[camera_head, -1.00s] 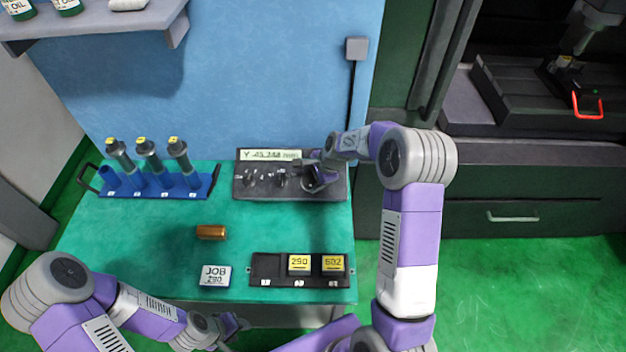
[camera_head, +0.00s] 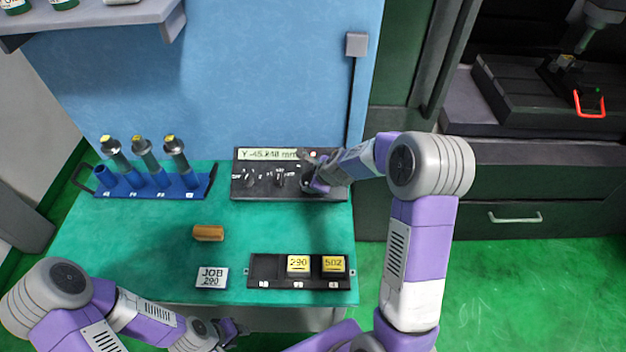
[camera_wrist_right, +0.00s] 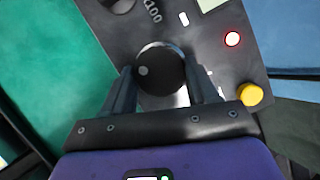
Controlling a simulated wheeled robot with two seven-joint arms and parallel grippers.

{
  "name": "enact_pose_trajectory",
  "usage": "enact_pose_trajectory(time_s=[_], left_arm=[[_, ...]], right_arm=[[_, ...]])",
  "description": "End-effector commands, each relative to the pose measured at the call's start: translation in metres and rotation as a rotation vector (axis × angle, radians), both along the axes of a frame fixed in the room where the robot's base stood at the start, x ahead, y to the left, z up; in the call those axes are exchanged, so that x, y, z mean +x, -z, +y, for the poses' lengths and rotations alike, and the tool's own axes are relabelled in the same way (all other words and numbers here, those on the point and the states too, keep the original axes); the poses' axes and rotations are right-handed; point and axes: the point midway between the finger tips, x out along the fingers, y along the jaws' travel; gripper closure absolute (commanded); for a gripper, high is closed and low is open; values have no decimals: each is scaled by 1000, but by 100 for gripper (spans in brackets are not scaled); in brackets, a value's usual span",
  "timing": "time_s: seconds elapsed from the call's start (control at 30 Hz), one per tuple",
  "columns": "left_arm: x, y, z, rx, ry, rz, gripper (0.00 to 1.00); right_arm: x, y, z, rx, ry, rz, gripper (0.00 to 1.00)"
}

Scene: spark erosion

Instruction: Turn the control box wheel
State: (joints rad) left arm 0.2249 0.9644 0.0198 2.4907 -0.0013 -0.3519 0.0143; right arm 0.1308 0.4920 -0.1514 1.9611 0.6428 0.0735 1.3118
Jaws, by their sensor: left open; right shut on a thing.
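The control box (camera_head: 240,187) is a dark panel at the back of the green table. Its display (camera_head: 266,154) appears to read Y -45.248 mm. The wheel, a round black knob with a light dot, shows in the right wrist view (camera_wrist_right: 160,72); in the head view my right gripper (camera_head: 308,180) mostly hides it. In the wrist view the two fingers of my right gripper (camera_wrist_right: 163,88) are on opposite sides of the wheel, shut on it. My left gripper (camera_head: 238,330) is open and empty near the table's front edge, far from the box.
A blue rack (camera_head: 205,188) with several grey cylinders stands back left.

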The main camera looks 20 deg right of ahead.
Motion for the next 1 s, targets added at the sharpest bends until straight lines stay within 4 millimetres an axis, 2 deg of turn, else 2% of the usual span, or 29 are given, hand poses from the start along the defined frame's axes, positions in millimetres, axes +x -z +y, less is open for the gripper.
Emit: enact_pose_trajectory(time_s=[0.03, 0.53, 0.57, 0.7, 1.0], left_arm=[[0, 1, 0, 0, 0, 0, 57], [0, 2, 0, 0, 0, 0, 57], [0, 2, 0, 0, 0, 0, 57], [0, 2, 0, 0, 0, 0, 57], [0, 1, 0, 0, 0, 0, 57]], right_arm=[[-3, 5, 3, 10, 4, 10, 72], [-3, 4, 4, 17, 19, 7, 72], [-3, 5, 4, 16, 18, 7, 40], [-2, 4, 3, 14, 20, 6, 18], [-1, 1, 1, 12, 21, 0, 17]])
